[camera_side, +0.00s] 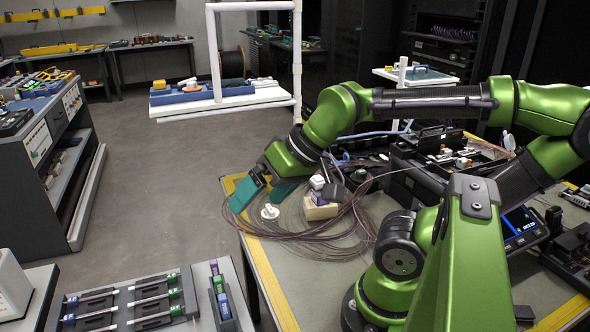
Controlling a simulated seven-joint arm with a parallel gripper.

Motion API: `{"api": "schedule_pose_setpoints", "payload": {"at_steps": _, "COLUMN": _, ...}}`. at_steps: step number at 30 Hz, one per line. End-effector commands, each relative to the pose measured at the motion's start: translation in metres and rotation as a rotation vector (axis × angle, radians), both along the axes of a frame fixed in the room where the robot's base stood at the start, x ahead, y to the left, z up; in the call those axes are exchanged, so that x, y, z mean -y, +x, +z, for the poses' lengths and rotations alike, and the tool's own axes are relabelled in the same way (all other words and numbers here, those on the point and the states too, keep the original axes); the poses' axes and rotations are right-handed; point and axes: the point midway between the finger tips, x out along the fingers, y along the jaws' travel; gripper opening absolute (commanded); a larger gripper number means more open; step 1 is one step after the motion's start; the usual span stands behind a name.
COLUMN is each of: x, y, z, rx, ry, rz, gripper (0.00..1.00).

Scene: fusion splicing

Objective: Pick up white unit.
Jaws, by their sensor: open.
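My gripper (262,196) is open, with its two teal fingers spread and pointing down over the near-left part of the work table. Nothing shows held between them. A small white round piece with an upright stub (270,211) stands on the table just below and between the fingertips. A small white block (318,182) sits to the right, by a wooden block (320,208). I cannot tell which of these white pieces is the white unit. Whether the fingers touch the round piece is also unclear.
Thin dark fibre coils (310,238) lie loosely around the white pieces and the wooden block. The work table (305,280) has yellow edging and is bare at its front left. An open black device (440,150) stands behind. A bench with tube racks (130,300) is at lower left.

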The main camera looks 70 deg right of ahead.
Motion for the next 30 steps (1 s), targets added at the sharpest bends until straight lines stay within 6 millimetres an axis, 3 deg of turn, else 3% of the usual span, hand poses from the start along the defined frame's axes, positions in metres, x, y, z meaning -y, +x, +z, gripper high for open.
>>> {"api": "schedule_pose_setpoints", "payload": {"at_steps": 14, "x": 0.0, "y": 0.0, "z": 0.0, "rx": 0.0, "ry": -0.001, "rz": 0.0, "gripper": 0.96}}
{"api": "schedule_pose_setpoints", "payload": {"at_steps": 19, "x": 0.0, "y": 0.0, "z": 0.0, "rx": 0.0, "ry": -0.001, "rz": 0.0, "gripper": 0.74}}
{"api": "schedule_pose_setpoints", "payload": {"at_steps": 26, "x": 0.0, "y": 0.0, "z": 0.0, "rx": 0.0, "ry": -0.001, "rz": 0.0, "gripper": 0.74}}
{"api": "schedule_pose_setpoints", "payload": {"at_steps": 30, "x": 0.013, "y": 0.004, "z": -0.01, "rx": -0.045, "ry": 0.001, "rz": -0.054, "gripper": 0.74}}
